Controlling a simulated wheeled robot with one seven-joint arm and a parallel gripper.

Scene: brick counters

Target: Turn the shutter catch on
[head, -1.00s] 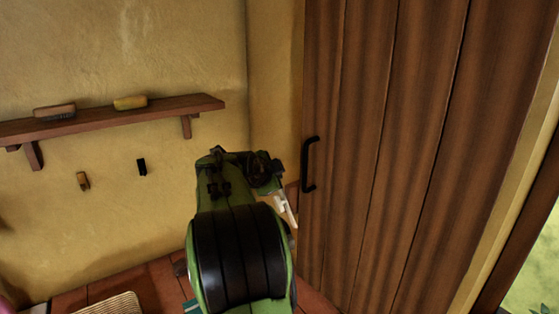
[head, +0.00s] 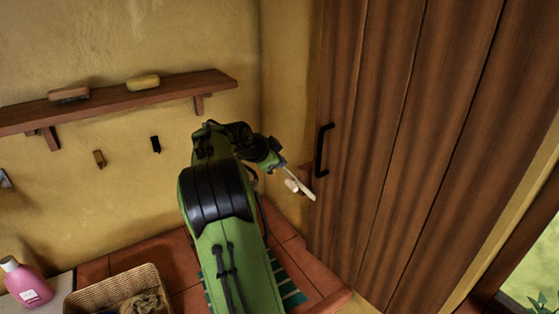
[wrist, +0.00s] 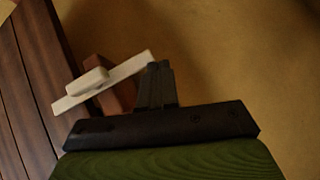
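The shutter catch is a cream bar with a small raised knob (head: 308,193), mounted on a reddish-brown block beside the wooden shutter's edge. In the head view the bar slants down to the right. In the wrist view the catch (wrist: 125,70) slants up to the right, its lower left end close to the shutter's planks. My gripper (wrist: 160,66) has its dark fingers together with nothing seen between them. The fingertips are at the bar's upper right end; I cannot tell if they touch it. In the head view my gripper (head: 281,166) is at the bar's upper end.
The tall plank shutter (head: 400,130) with a black handle (head: 321,150) stands right of the catch. A wall shelf (head: 120,101) holds two brushes. A wicker basket (head: 92,298) and pink bottle (head: 27,284) stand lower left. The tiled counter (head: 328,279) lies below my arm.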

